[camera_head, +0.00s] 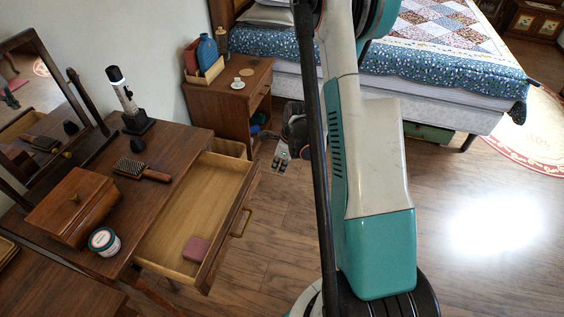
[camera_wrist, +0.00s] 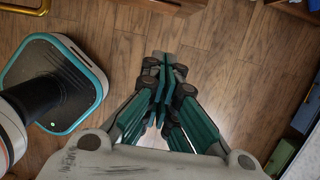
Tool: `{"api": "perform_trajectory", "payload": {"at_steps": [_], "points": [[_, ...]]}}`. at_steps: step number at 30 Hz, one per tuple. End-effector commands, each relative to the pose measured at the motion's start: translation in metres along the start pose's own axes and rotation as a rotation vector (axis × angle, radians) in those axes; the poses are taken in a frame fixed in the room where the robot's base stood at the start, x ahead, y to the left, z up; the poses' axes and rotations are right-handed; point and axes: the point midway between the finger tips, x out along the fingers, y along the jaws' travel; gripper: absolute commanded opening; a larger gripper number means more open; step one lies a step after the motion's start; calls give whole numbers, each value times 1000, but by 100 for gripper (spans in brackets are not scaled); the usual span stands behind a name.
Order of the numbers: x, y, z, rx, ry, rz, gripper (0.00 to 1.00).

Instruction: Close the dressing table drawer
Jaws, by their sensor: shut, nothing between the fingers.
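The dressing table (camera_head: 178,140) stands at the left in the head view. Its drawer (camera_head: 205,185) is pulled well out toward the right, with a brass handle (camera_head: 241,222) on its front. A small pinkish-red box (camera_head: 196,248) lies inside near the front corner. My gripper (camera_head: 281,160) is to the right of the drawer and beyond its far end, apart from it, and partly hidden by my arm. In the wrist view my gripper (camera_wrist: 164,64) points at the wooden floor with its fingers together and nothing between them. A brass handle (camera_wrist: 28,8) shows at the top left there.
On the tabletop are a wooden box (camera_head: 72,207), a hairbrush (camera_head: 142,171), a jar (camera_head: 104,241) and a dark-based stand (camera_head: 132,110). A nightstand (camera_head: 226,100) and bed (camera_head: 440,90) stand behind. The floor (camera_head: 278,215) right of the drawer is clear.

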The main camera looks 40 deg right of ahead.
Motion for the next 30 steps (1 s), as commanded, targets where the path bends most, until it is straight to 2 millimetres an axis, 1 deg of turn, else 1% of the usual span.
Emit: {"api": "perform_trajectory", "payload": {"at_steps": [1,3,6,9,12,16,26,29,30], "points": [[14,0,-1,-1,0,0,0],[26,0,-1,-1,0,0,0],[25,1,18,-4,0,1,0],[27,1,29,-4,0,0,0],[28,0,35,-2,0,0,0],[28,0,39,-1,0,-1,0],[28,0,40,-1,0,-1,0],[30,-2,47,-3,0,0,0],[31,-4,53,-3,-1,0,0]]}}
